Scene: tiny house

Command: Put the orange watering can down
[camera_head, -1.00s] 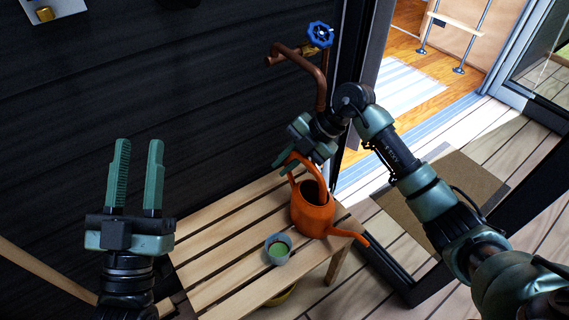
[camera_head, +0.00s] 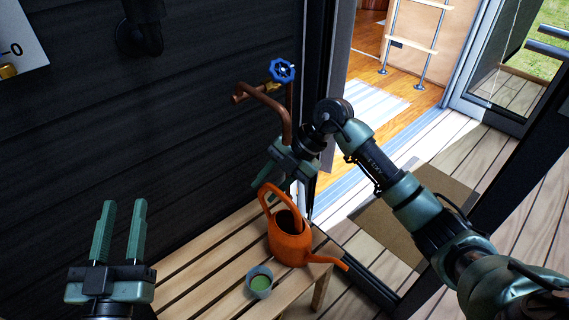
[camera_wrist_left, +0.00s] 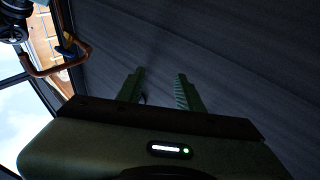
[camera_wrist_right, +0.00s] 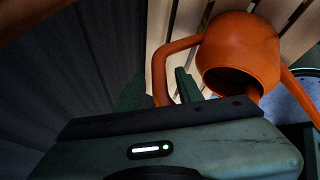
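The orange watering can (camera_head: 289,250) stands upright on the slatted wooden bench (camera_head: 213,243), its spout toward the lower right. It also shows in the right wrist view (camera_wrist_right: 243,45). My right gripper (camera_wrist_right: 160,88) is at the can's handle, which shows between its two spread fingers. In the head view this gripper (camera_head: 266,176) is just above the can, by the top of the handle. My left gripper (camera_head: 120,232) is open and empty in front of the dark wall, left of the bench. It is also open in the left wrist view (camera_wrist_left: 161,88).
A small cup with green contents (camera_head: 260,283) stands on the bench just left of the can. A copper tap with a blue handle (camera_head: 283,71) juts from the dark wall above. The bench's left part is clear. An open doorway lies to the right.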

